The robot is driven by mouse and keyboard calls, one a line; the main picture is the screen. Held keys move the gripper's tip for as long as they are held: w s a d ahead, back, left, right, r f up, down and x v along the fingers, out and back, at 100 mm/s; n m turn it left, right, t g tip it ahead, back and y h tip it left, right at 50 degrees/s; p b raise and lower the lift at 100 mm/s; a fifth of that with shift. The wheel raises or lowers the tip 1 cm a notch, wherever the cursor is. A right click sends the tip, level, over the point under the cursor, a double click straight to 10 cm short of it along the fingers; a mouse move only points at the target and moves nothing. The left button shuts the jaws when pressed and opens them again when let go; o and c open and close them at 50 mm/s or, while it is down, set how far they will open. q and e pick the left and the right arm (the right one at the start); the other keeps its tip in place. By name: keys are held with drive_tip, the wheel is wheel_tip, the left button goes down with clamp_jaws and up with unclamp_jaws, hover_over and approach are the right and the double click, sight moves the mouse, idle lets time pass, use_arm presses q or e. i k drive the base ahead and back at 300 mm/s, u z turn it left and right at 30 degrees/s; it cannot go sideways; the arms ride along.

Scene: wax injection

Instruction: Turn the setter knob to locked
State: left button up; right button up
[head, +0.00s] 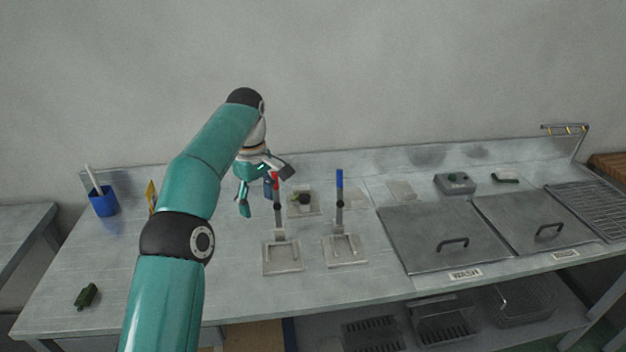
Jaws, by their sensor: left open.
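My left gripper (264,188) is open at the back of the bench, just left of the red-handled lever stand (276,205), with its fingers spread. I see nothing held between them. A dark round knob (304,199) sits on a small pale plate to the right of the gripper, between the red lever and the blue-handled lever stand (339,205). A grey box with a round top (455,183) stands farther right at the back. I cannot tell for sure which is the setter knob, or how it is turned. My right gripper is not in view.
Two lidded metal tanks (445,240) fill the right of the bench, one labelled WASH, with a wire rack (590,208) beyond. A blue cup (104,201) and a dark green object (86,296) are at left. The bench front between green object and levers is partly hidden by my arm.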

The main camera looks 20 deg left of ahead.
sight(304, 198)
drive_tip(key=i, duration=0.85)
